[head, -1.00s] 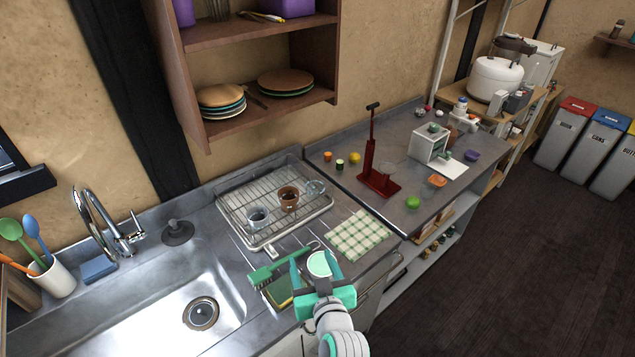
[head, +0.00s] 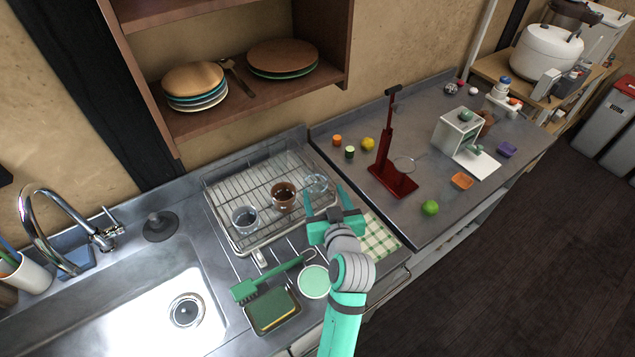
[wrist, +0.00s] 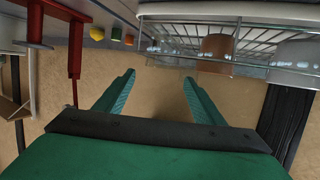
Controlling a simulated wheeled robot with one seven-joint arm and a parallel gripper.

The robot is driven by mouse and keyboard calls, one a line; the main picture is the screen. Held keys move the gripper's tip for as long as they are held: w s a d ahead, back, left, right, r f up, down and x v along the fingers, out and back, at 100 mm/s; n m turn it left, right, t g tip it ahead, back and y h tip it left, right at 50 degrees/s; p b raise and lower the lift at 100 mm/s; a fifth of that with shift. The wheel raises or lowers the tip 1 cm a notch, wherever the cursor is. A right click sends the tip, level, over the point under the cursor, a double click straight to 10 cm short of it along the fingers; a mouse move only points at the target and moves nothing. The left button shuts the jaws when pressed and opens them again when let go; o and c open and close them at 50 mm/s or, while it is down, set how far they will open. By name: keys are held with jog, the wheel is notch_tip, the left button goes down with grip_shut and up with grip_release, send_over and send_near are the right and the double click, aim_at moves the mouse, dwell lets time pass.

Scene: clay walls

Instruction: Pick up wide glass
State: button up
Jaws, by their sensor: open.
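Two clear glass vessels stand in the dish rack (head: 222,190): one at the left (head: 244,219) and one at the right (head: 317,182), with a brown cup (head: 283,196) between them. I cannot tell for sure which is the wide glass. My gripper (head: 325,192) is open and empty at the rack's right front, its fingers pointing toward the right glass, which shows just behind and between the fingertips. In the upside-down wrist view, my open fingers (wrist: 158,77) point toward the rack; the brown cup (wrist: 216,47) and left glass (wrist: 296,54) show at upper right.
A red stand (head: 392,178) rises right of the rack. A checkered cloth (head: 378,238), green brush (head: 262,282), sponge tray (head: 272,310) and round pale-green item (head: 314,281) lie in front. A wooden shelf (head: 215,119) with plates hangs above the rack.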

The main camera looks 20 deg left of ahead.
send_near(314, 171)
jog(key=shift+x, duration=2.05)
jog(key=c, duration=1.3)
